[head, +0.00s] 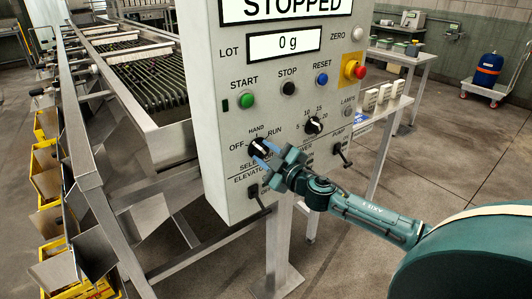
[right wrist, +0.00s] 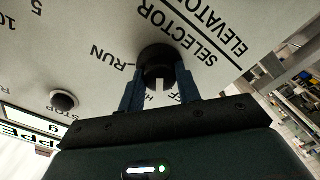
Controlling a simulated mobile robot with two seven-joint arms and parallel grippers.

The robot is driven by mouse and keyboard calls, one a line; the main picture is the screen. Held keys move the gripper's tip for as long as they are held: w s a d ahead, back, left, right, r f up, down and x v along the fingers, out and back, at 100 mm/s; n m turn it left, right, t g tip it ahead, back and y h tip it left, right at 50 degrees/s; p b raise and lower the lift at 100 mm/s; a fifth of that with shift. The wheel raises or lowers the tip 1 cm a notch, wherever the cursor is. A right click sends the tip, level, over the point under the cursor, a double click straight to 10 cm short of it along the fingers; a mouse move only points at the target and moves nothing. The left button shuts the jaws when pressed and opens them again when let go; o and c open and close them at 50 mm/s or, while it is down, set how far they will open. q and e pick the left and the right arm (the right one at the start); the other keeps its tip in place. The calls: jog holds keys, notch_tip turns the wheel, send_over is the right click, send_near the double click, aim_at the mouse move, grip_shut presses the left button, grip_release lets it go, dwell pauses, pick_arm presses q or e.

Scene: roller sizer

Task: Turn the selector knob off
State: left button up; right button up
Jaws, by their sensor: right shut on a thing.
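The selector knob (head: 259,146) is a black round knob on the grey control panel, with OFF, HAND and RUN lettered around it. My right gripper (head: 266,149) is shut on it, with its blue fingers on either side. In the right wrist view the knob (right wrist: 158,62) sits between the two fingertips (right wrist: 158,82). A white mark on the knob points toward the partly hidden HAND lettering; the fingers cover part of the labels. My left gripper is out of view.
The control panel (head: 228,180) also carries a green start button (head: 247,100), a black stop button (head: 288,88), a blue reset button (head: 322,79) and a red emergency button (head: 359,72). A dial (head: 313,125) and a pump lever (head: 342,154) are to the right. The display reads STOPPED.

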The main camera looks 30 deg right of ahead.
jog(key=n, duration=0.5)
jog(key=shift+p, duration=0.3)
jog(key=shift+n, duration=0.4)
jog(key=o, duration=1)
jog(key=shift+c, duration=0.2)
jog(key=shift+s, duration=0.1)
jog(key=s+d+b, duration=0.1)
jog(key=s+b, duration=0.1)
jog(key=s, duration=1.1)
